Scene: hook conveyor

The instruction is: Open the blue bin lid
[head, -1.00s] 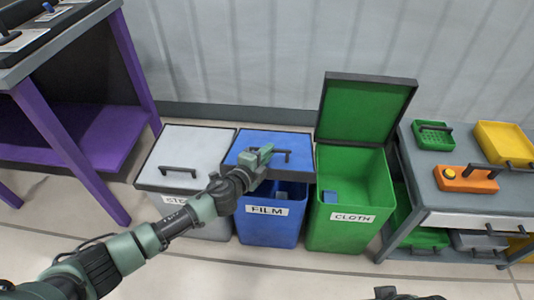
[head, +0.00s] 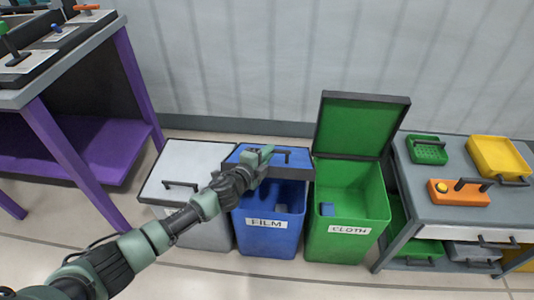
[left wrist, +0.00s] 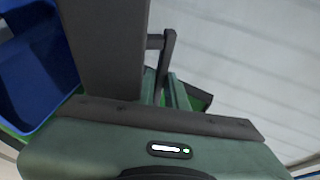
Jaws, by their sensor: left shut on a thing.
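The blue bin (head: 268,232), labelled FILM, stands between the grey bin and the green bin. Its blue lid (head: 301,162) is partly raised, hinged at the back, and the dark opening shows under its front edge. My left gripper (head: 262,156) is at the lid's black handle (head: 286,152) and shut on it. In the left wrist view the handle (left wrist: 168,50) runs down between the fingers (left wrist: 165,88), and the blue bin (left wrist: 35,70) shows at the left. The gripper hides part of the lid. My right gripper is not in view.
The grey bin (head: 195,162) at the left is closed. The green CLOTH bin (head: 345,225) at the right stands open, its lid (head: 360,125) upright. A cart (head: 455,205) with trays is at the far right, a purple-legged table (head: 85,145) at the left.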

